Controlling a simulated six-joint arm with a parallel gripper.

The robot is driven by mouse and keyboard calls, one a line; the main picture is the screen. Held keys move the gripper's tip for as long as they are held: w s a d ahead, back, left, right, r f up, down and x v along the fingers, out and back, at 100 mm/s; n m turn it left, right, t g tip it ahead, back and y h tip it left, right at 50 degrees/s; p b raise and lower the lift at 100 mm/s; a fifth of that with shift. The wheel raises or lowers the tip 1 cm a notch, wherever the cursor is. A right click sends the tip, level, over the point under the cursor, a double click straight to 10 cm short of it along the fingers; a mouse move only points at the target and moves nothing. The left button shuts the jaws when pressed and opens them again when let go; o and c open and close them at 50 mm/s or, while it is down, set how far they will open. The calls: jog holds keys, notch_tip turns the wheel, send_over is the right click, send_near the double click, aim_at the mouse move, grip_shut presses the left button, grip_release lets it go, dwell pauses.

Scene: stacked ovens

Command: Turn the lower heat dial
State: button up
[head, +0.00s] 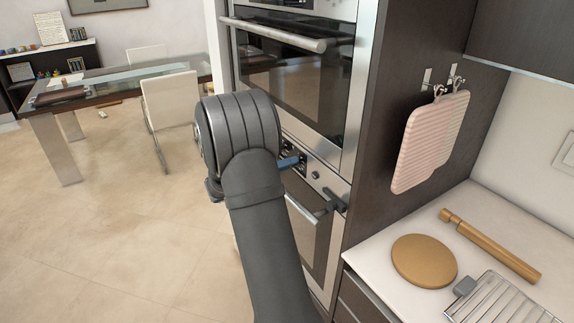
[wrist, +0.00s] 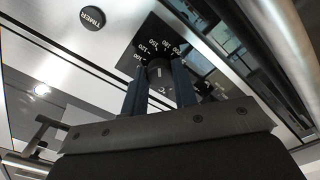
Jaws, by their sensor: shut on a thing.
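The lower heat dial (wrist: 160,77) is a dark round knob on a black plate with white temperature numbers, seen in the wrist view. My gripper (wrist: 161,70) has one finger on each side of the dial and is shut on it. In the head view, a bluish finger of my gripper (head: 289,162) shows at the lower oven's control panel (head: 322,180). My wrist and arm hide most of the dial there. The lower oven (head: 312,238) is below the panel.
A black knob marked TIMER (wrist: 93,18) is on the same panel, left of the dial. The lower oven's handle (head: 316,212) sticks out below my gripper. The upper oven (head: 290,75) is above. A counter (head: 372,225) is at the right, and open floor (head: 130,230) at the left.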

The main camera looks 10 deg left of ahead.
jog(key=n, duration=1.3)
jog(key=shift+n, duration=0.4)
jog(key=n, duration=1.3)
jog(key=shift+n, duration=0.3)
jog(key=o, duration=1)
jog(key=v, duration=1.7)
jog(key=shift+s+a, duration=0.2)
